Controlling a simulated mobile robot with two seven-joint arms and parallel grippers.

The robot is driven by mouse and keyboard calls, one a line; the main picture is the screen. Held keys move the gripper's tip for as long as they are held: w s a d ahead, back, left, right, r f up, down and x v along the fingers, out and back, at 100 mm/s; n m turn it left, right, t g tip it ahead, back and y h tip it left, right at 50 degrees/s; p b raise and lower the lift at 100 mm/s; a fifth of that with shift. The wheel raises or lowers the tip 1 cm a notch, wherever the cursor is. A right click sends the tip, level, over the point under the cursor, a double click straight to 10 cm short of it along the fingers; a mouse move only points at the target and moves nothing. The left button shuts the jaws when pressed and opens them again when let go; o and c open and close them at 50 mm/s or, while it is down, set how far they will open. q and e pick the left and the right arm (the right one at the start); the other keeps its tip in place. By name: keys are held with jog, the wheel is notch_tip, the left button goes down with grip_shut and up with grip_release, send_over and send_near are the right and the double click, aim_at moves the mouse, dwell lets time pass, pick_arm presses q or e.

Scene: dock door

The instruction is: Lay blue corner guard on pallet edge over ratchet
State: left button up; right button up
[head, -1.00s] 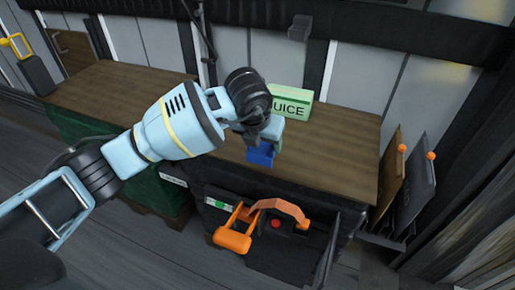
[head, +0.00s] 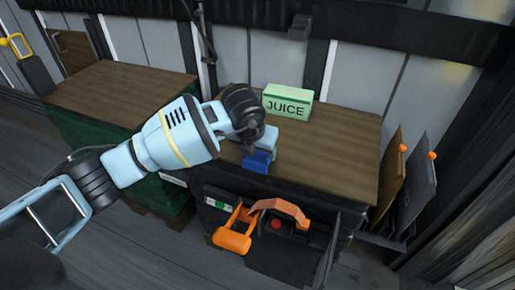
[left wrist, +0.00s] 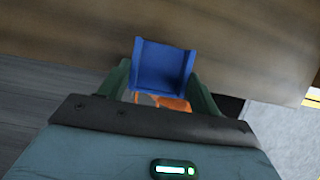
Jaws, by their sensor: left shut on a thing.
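The blue corner guard (head: 257,162) is at the front edge of the wooden top (head: 345,150); I cannot tell whether it touches. My left gripper (head: 262,146) is shut on it from above. In the left wrist view, the guard (left wrist: 164,65) sits between the two green fingers of the gripper (left wrist: 160,88), across the edge of the brown wood. An orange ratchet-like part (head: 235,240) with a curved orange strap or handle (head: 282,208) is on the dark front below the guard. In the left wrist view, some orange shows just below the guard. My right gripper is out of view.
A green JUICE box (head: 287,102) stands on the wooden top behind the gripper. Another wooden top (head: 115,95) lies to the left. Brown and dark upright panels with orange knobs (head: 403,148) stand at the right. The right part of the wooden top is clear.

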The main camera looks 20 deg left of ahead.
pick_arm(q)
jog(key=shift+f, duration=0.5)
jog(key=o, duration=1)
jog(key=shift+r, duration=0.1)
jog(key=shift+r, duration=0.3)
jog(key=p+v, duration=0.1)
jog(key=v, duration=1.1)
jog(key=shift+r, duration=0.3)
